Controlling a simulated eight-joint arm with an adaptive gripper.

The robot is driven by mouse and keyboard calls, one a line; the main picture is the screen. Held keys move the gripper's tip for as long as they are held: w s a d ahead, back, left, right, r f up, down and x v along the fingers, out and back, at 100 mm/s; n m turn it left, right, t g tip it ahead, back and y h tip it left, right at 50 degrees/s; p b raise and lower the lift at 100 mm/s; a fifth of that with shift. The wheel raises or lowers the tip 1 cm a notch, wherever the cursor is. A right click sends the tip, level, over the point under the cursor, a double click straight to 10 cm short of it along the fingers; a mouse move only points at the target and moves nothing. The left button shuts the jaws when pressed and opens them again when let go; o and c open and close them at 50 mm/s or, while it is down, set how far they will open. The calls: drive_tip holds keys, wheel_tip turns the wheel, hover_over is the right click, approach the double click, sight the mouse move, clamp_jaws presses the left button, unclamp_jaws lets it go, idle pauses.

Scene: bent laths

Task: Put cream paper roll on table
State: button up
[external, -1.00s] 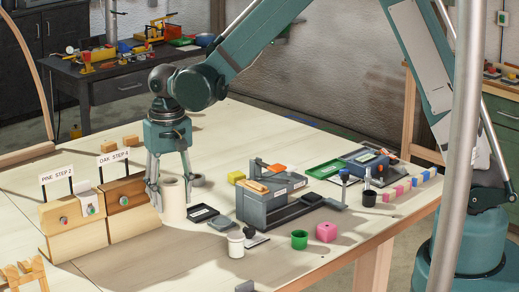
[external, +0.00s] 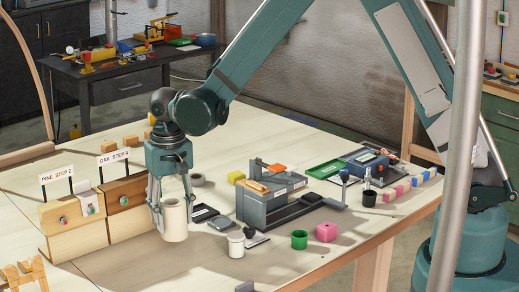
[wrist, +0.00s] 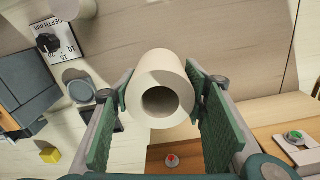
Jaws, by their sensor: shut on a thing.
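The cream paper roll (external: 174,222) is upright between the fingers of my gripper (external: 175,210), near the front of the wooden blocks. In the wrist view its open hollow end (wrist: 160,76) faces the camera, and the green pads of my gripper (wrist: 160,90) press it from both sides. My gripper is shut on the roll. The pale wooden table (external: 130,262) is below it. I cannot tell whether the roll's lower end touches the tabletop.
Wooden blocks labelled PINE STEP 2 (external: 75,225) and OAK STEP (external: 125,207) stand to the left. A white jar (external: 236,244) and a grey tool box (external: 270,205) stand to the right.

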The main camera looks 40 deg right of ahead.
sight(172, 201)
drive_tip(key=shift+f, duration=2.1)
drive_tip(key=shift+f, duration=0.15)
drive_tip(key=o, duration=0.9)
drive_tip(key=shift+r, duration=0.2)
drive_tip(key=shift+r, duration=6)
